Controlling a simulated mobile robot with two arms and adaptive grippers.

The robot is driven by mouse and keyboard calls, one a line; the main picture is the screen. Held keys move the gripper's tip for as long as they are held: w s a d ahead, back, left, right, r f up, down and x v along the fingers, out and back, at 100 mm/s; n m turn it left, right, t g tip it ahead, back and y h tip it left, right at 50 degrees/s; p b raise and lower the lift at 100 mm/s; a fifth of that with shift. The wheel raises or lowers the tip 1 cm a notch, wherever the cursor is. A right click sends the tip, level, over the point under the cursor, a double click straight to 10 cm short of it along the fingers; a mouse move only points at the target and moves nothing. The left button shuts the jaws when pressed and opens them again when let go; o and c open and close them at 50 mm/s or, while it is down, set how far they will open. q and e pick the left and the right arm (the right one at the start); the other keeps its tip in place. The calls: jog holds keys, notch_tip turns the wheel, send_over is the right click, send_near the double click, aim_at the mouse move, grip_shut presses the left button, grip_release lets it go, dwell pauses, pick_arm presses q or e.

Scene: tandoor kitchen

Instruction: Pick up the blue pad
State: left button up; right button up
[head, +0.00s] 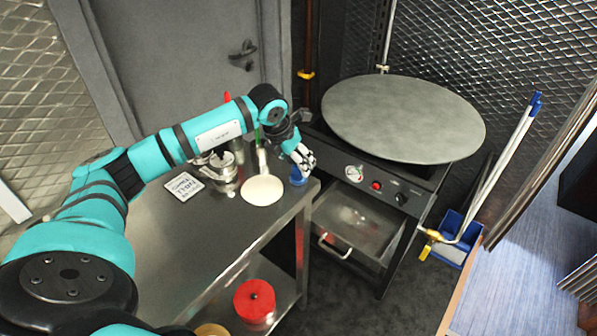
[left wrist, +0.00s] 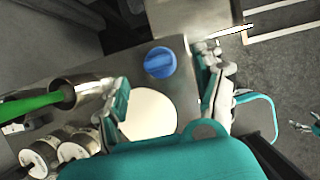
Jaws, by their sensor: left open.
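The blue pad (head: 298,178) sits at the right corner of the steel table in the head view, partly hidden by my left gripper (head: 302,158), which is just above it. In the left wrist view the pad (left wrist: 160,62) is a round blue piece with a raised grip, near the table edge. My left gripper (left wrist: 164,68) is open, with one finger on each side of the pad in that view. I cannot tell whether they touch. A small teal and dark part, perhaps my right gripper (left wrist: 305,128), shows at the right edge; its jaws are unclear.
A pale round disc (head: 262,190) lies beside the pad on the steel table (head: 185,260). Metal pots (head: 219,167) and a small sign (head: 184,186) stand further left. A large round griddle (head: 403,120) is at right, above an open drawer (head: 350,228).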

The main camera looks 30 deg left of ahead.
aim_at(299, 174)
pick_arm(q)
jog(key=shift+p+x, duration=0.5)
jog(key=shift+x, duration=0.25)
jog(key=p+x, duration=0.1)
jog(key=x, duration=0.2)
jog(key=shift+w+a+f, duration=0.15)
jog(key=shift+w+f, duration=0.1)
jog(key=shift+f, duration=0.3)
jog(key=shift+c, duration=0.4)
pick_arm(e)
jog(key=shift+w+a+r, duration=0.2)
jog(key=shift+w+r, duration=0.05)
jog(key=shift+r, duration=0.4)
jog(key=shift+w+a+r, duration=0.15)
jog(key=shift+w+r, duration=0.1)
jog(key=shift+r, duration=0.35)
pick_arm(q)
jog(key=c, duration=1.2)
pick_arm(e)
jog(key=shift+w, duration=0.55)
